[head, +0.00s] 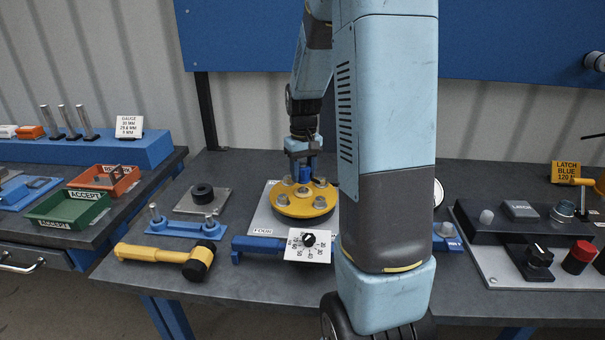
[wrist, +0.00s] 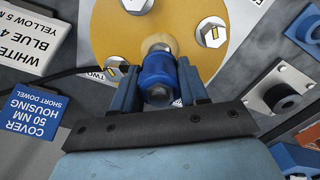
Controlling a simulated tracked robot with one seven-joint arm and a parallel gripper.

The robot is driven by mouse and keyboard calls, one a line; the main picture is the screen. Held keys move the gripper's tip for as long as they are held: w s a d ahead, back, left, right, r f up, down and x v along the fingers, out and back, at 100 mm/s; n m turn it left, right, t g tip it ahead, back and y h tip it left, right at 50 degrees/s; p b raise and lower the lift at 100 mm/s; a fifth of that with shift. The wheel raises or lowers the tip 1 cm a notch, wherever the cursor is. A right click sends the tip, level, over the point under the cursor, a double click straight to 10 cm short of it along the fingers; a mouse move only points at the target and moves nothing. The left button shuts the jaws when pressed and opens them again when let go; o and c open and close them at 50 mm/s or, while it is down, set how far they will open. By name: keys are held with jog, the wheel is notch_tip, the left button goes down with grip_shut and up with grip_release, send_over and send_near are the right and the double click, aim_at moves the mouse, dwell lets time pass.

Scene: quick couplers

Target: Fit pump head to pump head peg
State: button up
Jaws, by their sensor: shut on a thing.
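My gripper (wrist: 160,88) is shut on a small blue cylinder (wrist: 157,72), its fingers on both sides. The gripper also shows in the head view (head: 303,172), above a round yellow flange (head: 292,209) with several silver bolts. In the wrist view, the flange (wrist: 110,40) lies beyond the blue cylinder, and a silver tip shows just past the cylinder. I cannot tell whether the cylinder touches the flange. No part is labelled pump head. A blue bracket (head: 180,229) with two upright metal pins stands left of the flange; I cannot tell whether either is the named peg.
A black ring on a grey plate (head: 190,208) sits left of the flange. A yellow-handled mallet (head: 155,254) lies at the front left. A white dial card (head: 295,250) stands in front. A control box (head: 480,236) is at right. My arm hides the bench's middle right.

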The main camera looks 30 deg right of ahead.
jog(key=shift+r, duration=1.7)
